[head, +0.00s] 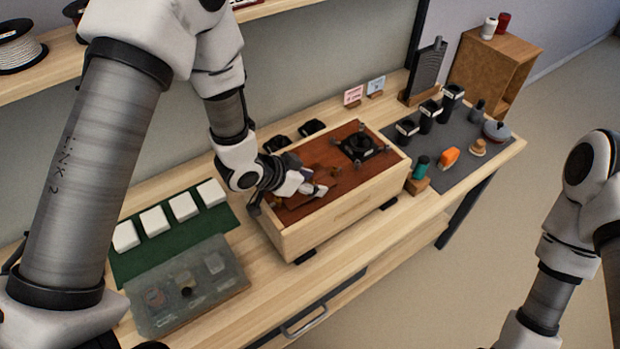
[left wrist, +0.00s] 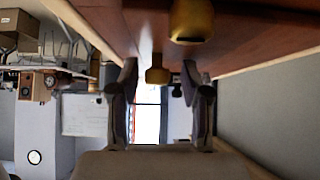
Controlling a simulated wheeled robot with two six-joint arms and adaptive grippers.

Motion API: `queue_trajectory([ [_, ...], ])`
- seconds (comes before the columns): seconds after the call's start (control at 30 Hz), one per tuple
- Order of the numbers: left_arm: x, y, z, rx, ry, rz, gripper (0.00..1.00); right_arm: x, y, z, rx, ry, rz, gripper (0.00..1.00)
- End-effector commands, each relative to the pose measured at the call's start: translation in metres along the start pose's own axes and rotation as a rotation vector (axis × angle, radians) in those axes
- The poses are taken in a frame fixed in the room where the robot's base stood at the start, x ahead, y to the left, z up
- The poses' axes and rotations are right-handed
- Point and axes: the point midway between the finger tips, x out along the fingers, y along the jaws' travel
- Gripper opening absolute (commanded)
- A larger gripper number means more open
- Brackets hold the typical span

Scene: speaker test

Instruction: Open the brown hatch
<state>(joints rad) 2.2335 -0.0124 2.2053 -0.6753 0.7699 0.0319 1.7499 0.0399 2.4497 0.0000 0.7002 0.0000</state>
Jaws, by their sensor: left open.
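The brown hatch (head: 345,180) appears to be part of the red-brown top of a pale wooden box (head: 345,208) on the bench. Its outline is hard to make out, partly behind my left arm. My left gripper (head: 322,190) is low over this top, open. In the left wrist view, the left gripper (left wrist: 162,98) has its fingers apart below the brown surface (left wrist: 265,28). A brass knob (left wrist: 157,75) shows between the fingertips, and a larger one (left wrist: 192,22) is nearer. I cannot tell whether the fingers touch anything. My right gripper is outside the head view.
A black square mount (head: 362,148) with posts sits on the box's far end. A green mat (head: 170,262) with white blocks and a clear-lidded tray (head: 215,295) lie left. A grey mat (head: 465,170) with black cylinders, an orange item and a pot lies right.

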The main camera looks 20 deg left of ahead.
Motion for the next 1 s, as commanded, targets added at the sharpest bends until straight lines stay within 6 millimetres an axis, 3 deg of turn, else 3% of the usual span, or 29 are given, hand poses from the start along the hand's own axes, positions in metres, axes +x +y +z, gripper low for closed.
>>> queue_trajectory([
  [0.13,-0.0001,0.0002,0.0007,-0.001,-0.001,0.000,0.43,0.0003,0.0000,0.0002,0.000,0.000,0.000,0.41],
  [0.2,-0.0002,0.0002,0.0007,-0.001,-0.002,0.000,0.19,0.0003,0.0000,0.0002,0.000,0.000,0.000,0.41],
  [0.27,-0.0002,0.0002,0.0008,-0.001,-0.002,0.000,0.00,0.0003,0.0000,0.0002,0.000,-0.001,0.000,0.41],
  [1.0,-0.0060,-0.0031,-0.0059,0.001,0.001,-0.001,0.00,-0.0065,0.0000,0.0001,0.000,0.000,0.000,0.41],
])
